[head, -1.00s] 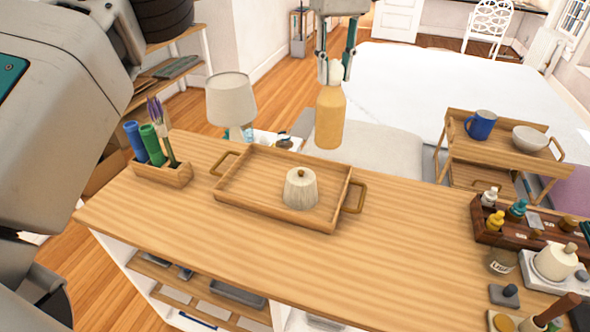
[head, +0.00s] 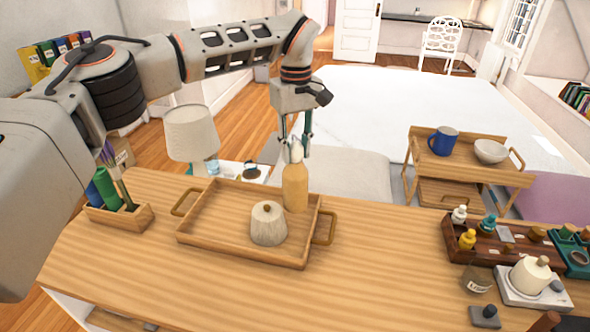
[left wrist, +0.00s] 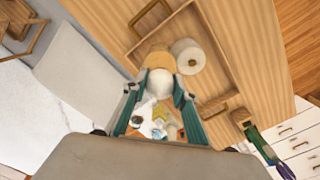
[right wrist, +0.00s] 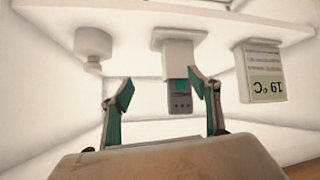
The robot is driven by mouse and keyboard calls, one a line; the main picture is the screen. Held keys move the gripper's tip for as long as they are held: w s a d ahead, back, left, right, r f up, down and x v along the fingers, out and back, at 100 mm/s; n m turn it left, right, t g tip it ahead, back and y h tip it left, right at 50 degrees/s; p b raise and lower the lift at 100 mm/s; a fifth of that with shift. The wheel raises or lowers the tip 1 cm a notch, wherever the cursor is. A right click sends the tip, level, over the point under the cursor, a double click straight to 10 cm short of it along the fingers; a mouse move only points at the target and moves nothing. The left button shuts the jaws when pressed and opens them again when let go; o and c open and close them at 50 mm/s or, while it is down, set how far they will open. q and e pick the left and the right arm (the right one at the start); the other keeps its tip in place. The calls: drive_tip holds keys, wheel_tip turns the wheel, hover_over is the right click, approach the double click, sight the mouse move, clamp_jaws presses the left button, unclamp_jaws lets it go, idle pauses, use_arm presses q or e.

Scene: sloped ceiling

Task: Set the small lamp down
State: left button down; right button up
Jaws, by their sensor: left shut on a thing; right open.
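The small lamp (head: 295,188) has a tan bottle-shaped body and a whitish top. My left gripper (head: 295,150) is shut on its top from above and holds it upright. Its base is over the back right corner of the wooden tray (head: 205,215); I cannot tell whether it touches the tray floor. In the left wrist view the lamp's whitish top (left wrist: 160,83) is between the fingers. A ribbed cream lidded pot (head: 268,225) stands in the tray, close in front of the lamp. My right gripper (right wrist: 165,95) is open and empty, seen only in the right wrist view.
A shaded table lamp (head: 190,135) stands behind the counter (head: 370,260). A planter box (head: 120,215) is at left, a dark wooden rack (head: 480,250) at right. Near my right gripper are a grey device (right wrist: 180,98) and a 19 °C display (right wrist: 263,75).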

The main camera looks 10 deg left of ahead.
sight(296, 168)
use_arm(q)
drive_tip(key=shift+f, duration=3.05)
drive_tip(key=c, duration=1.6)
unclamp_jaws()
wheel_tip(296, 168, up, 12)
drive_tip(key=shift+r, duration=0.1)
